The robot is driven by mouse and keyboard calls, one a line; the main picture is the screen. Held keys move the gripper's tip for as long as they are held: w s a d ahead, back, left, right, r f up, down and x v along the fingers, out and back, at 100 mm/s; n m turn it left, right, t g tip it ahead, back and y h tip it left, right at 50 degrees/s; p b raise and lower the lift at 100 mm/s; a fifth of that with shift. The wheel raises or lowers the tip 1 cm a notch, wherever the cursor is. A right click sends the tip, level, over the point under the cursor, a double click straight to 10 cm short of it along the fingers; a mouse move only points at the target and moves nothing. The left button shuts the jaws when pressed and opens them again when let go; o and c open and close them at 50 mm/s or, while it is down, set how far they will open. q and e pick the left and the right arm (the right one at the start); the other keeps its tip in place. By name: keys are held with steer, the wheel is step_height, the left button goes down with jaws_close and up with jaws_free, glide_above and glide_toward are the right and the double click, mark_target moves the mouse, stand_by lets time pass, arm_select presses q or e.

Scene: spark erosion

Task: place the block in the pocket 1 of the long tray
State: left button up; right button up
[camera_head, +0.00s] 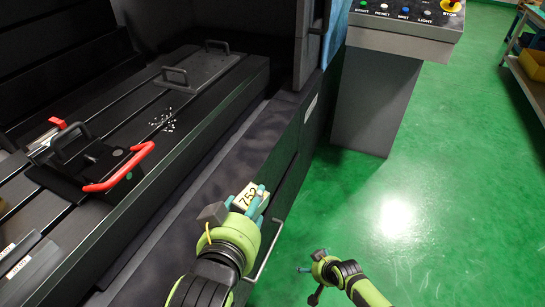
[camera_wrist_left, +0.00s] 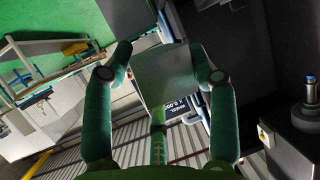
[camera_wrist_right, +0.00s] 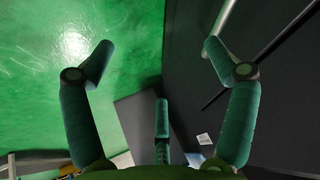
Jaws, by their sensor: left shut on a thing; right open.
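The block (camera_head: 249,197) shows a pale face with the number 752 in the head view. My left gripper (camera_head: 251,202) is shut on it, above the dark ledge along the machine's front. In the left wrist view the block (camera_wrist_left: 168,75) is a plain grey face between the two fingers. My right gripper (camera_head: 309,272) is open and empty over the green floor; its fingers stand wide apart in the right wrist view (camera_wrist_right: 158,50). I cannot make out the long tray or its pocket 1 for certain in any view.
The slotted machine bed (camera_head: 118,118) carries a fixture with a red handle (camera_head: 119,168), a handled plate (camera_head: 197,68) and scattered bright chips (camera_head: 163,120). A control panel on a pedestal (camera_head: 375,100) stands at the back. A shelf with a yellow bin (camera_head: 533,65) is far right. The floor is open.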

steer(key=w+a+r+t+y, duration=0.1)
steer(key=w+a+r, duration=0.2)
steer(key=w+r, duration=0.3)
steer(key=w+a+r+n+y, duration=0.1)
steer(key=w+a+r, duration=0.15)
steer(key=r, duration=0.55)
steer(key=w+a+r+t+y, duration=0.1)
steer(key=w+a+r, duration=0.1)
steer(key=w+r, duration=0.4)
steer(key=w+a+r+n+y, duration=0.1)
steer(key=a+r, duration=0.3)
steer(key=r, duration=0.6)
step_height(320, 180, up, 26)
steer(key=n+g, duration=0.5)
steer(key=n, duration=0.3)
glide_above(249, 198)
steer(key=w, duration=0.3)
arm_select(q)
steer(key=shift+r, duration=0.1)
arm_select(e)
steer(key=s+d+h, duration=0.2)
steer(key=s+d, duration=0.2)
steer(key=s, duration=0.1)
steer(key=shift+n, duration=0.3)
steer(key=x, duration=1.1)
steer(key=shift+s+d+f, duration=0.1)
steer(key=shift+s+f, duration=0.1)
steer(key=shift+s, duration=0.1)
